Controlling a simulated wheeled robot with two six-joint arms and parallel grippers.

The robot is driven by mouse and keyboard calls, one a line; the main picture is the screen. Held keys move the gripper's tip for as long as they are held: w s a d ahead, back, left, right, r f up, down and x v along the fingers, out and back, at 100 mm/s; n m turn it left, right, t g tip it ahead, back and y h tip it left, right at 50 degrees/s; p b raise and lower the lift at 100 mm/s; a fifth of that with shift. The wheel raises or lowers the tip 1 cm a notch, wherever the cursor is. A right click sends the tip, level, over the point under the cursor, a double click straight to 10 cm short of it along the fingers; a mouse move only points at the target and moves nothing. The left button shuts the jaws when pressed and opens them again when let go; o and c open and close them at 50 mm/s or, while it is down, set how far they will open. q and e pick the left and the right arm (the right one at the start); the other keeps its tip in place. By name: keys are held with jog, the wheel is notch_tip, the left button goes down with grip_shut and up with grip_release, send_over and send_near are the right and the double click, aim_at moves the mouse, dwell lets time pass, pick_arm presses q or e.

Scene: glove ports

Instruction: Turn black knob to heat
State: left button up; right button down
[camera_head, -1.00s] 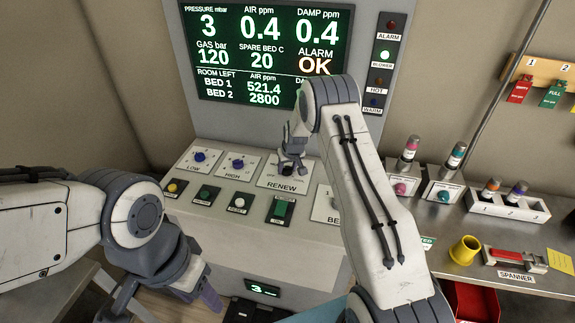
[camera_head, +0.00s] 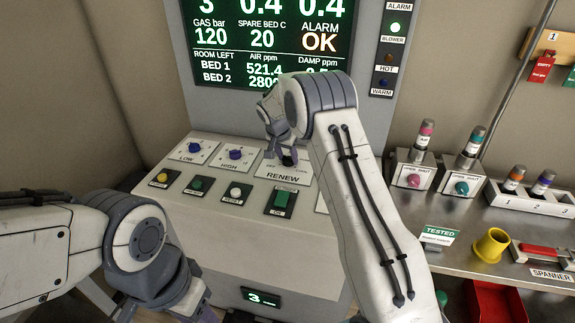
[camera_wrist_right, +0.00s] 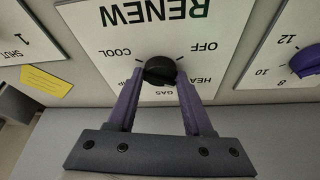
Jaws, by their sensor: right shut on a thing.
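The black knob (camera_wrist_right: 160,70) sits on the white RENEW panel (camera_wrist_right: 110,60), with COOL, OFF, HEAT and GAS labels around it, some partly hidden. It also shows small in the head view (camera_head: 288,158). My right gripper (camera_wrist_right: 158,82) is shut on the knob, with a purple finger on each side. Which label the knob points at is not clear. In the head view the right gripper (camera_head: 286,150) reaches down to the panel from the upper left of the knob. My left gripper (camera_head: 200,312) is low at the left, cut off by the bottom edge, away from the console.
Blue LOW (camera_head: 195,147) and HIGH (camera_head: 235,154) knobs sit left of the RENEW panel. A row of buttons and a green switch (camera_head: 281,200) lie in front. A yellow cup (camera_head: 491,246) and bottles stand on the right bench.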

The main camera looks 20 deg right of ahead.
jog(key=shift+m+b, duration=0.3)
jog(key=shift+m, duration=0.1)
jog(key=shift+a, duration=0.1)
jog(key=shift+c, duration=1.6)
grip_release()
jog(key=b+v, duration=0.2)
jog(key=v, duration=0.8)
jog(key=shift+r, duration=0.3)
jog(key=shift+w+a, duration=0.1)
jog(key=shift+a, duration=0.05)
